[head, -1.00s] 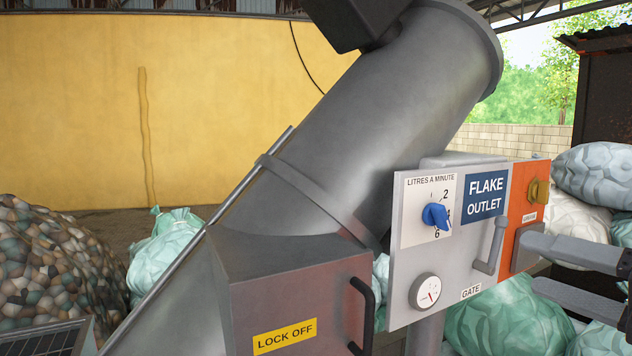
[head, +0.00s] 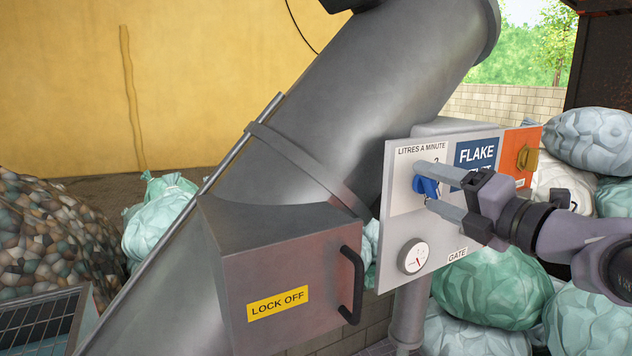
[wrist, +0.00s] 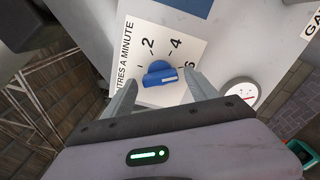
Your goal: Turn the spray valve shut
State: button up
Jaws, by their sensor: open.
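The spray valve is a blue knob (head: 426,187) on a white dial plate marked "LITRES A MINUTE" on the grey panel (head: 437,250). In the wrist view the knob (wrist: 157,75) shows a white pointer line directed right, towards the 6 side of the scale. My gripper (head: 434,187) is open, with one finger above and one below the knob in the head view. In the wrist view the gripper (wrist: 160,80) has a finger on either side of the knob with gaps visible. I cannot tell whether the fingertips reach its depth.
A round gauge (head: 415,255) sits below the dial. A blue "FLAKE OUTLET" sign (head: 470,158) and an orange plate with a yellow knob (head: 527,157) are right of it. A grey box with a black handle (head: 350,285) stands left. Stuffed bags (head: 490,280) lie below.

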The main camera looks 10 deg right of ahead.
jog(key=shift+d, duration=0.2)
jog(key=c, duration=1.4)
jog(key=shift+o, duration=0.2)
jog(key=shift+f, duration=0.1)
